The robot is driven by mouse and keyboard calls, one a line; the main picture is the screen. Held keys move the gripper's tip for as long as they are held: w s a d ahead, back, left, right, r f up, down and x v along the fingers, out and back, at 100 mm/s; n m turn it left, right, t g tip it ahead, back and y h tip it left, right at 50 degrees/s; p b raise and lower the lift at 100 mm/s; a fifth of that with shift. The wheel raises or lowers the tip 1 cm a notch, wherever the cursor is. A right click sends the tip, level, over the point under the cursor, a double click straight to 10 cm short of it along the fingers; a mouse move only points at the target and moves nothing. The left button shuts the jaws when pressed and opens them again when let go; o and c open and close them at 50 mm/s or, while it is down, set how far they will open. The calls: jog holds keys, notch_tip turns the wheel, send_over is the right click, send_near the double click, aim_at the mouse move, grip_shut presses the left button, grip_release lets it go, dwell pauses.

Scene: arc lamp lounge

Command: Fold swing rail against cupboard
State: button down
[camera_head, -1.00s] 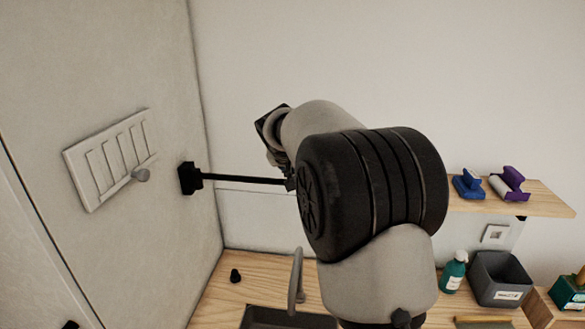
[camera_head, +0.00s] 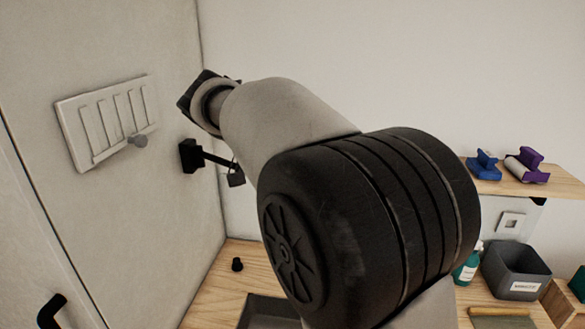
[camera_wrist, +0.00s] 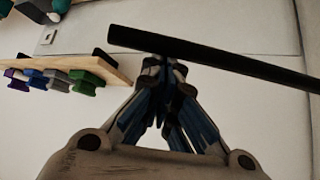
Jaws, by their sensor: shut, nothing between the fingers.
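The swing rail (camera_head: 218,160) is a thin black bar. It runs from a black mount (camera_head: 190,156) on the pale cupboard side (camera_head: 165,45) towards the right, and my arm hides the rest of it in the head view. In the wrist view the rail (camera_wrist: 230,60) crosses the upper part, with one end showing at the left. My gripper (camera_wrist: 166,78) is shut and empty, its fingertips close below the rail near that end. I cannot tell whether they touch. The head view does not clearly show my fingertips.
A wooden shelf (camera_head: 545,188) holds blue and purple items. The worktop (camera_head: 215,280) below bears a sink (camera_head: 265,312), a green bottle (camera_head: 466,268) and a grey bin (camera_head: 516,270).

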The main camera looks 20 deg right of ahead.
jog(key=s+a+m+g+p, duration=0.1)
jog(key=s+a+m+p, duration=0.1)
jog(key=a, duration=1.7)
jog(key=shift+s+a+g+h+p, duration=0.35)
jog(key=shift+s+p, duration=0.2)
jog(key=shift+s, duration=0.45)
jog(key=shift+r, duration=0.1)
